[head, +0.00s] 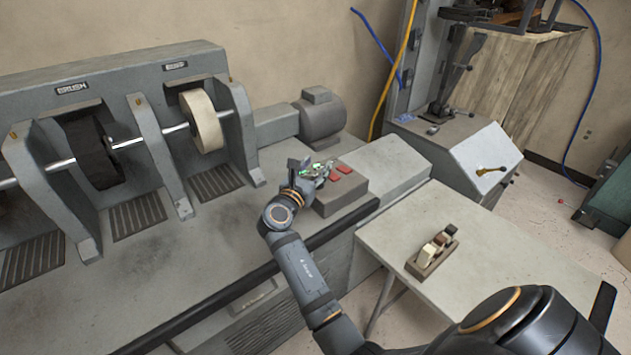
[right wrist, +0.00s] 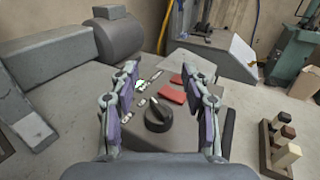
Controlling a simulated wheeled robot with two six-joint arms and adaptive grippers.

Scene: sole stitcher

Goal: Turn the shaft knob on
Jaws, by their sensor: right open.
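The shaft knob (right wrist: 159,114) is a round black knob on the top of a grey control box (head: 348,188). In the right wrist view it sits between the open fingers of my right gripper (right wrist: 160,105), which are apart from each other with nothing held. A pale pointer mark shows on the knob. In the head view my right gripper (head: 318,172) is over the left part of the control box and hides the knob. My left gripper is not in view.
The finishing machine (head: 100,235) carries a black brush wheel (head: 92,152) and a pale buff wheel (head: 203,120) to the left. A grey motor (head: 322,115) stands behind the box.

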